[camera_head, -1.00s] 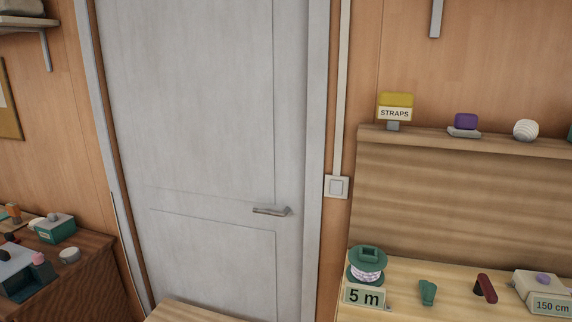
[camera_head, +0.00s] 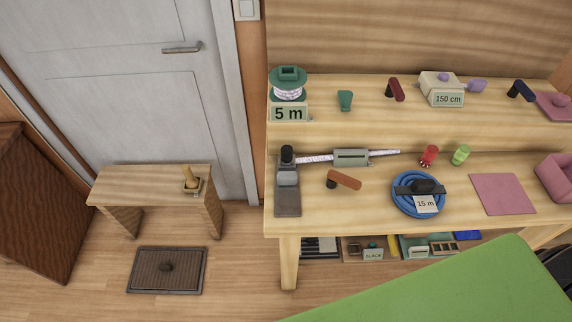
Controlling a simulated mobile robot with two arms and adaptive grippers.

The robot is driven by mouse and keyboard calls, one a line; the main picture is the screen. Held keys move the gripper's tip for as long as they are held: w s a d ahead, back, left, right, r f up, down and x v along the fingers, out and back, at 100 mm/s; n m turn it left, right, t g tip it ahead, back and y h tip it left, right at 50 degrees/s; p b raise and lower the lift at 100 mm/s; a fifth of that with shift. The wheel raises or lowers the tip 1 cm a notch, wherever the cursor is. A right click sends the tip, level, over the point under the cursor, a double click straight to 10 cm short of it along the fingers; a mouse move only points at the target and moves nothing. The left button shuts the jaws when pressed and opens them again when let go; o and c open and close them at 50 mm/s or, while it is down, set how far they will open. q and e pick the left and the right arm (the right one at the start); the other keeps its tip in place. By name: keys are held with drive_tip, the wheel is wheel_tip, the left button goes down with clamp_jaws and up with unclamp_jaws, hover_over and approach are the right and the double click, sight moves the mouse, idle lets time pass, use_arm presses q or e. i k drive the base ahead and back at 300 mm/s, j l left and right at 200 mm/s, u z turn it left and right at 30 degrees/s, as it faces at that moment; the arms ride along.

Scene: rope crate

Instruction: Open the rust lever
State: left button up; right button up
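The rust-brown lever (camera_head: 345,179) is on the lower level of the wooden workbench (camera_head: 290,222). Its arm lies at a slant, with a dark round pivot at its left end. It stands between a grey device with a patterned rope (camera_head: 315,159) and a blue rope coil (camera_head: 402,207) labelled 15 m. A dark red lever (camera_head: 397,90) and a navy lever (camera_head: 521,90) are on the upper level. Neither of my grippers shows in the head view.
A green surface (camera_head: 450,292) fills the lower right, in front of the bench. A small wooden bench (camera_head: 145,177) stands by the grey door (camera_head: 110,105), with a dark mat (camera_head: 150,280) before it. Open floor lies between mat and workbench.

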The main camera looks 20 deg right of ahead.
sight(334, 177)
drive_tip(key=k+z, duration=0.1)
drive_tip(key=z, duration=0.95)
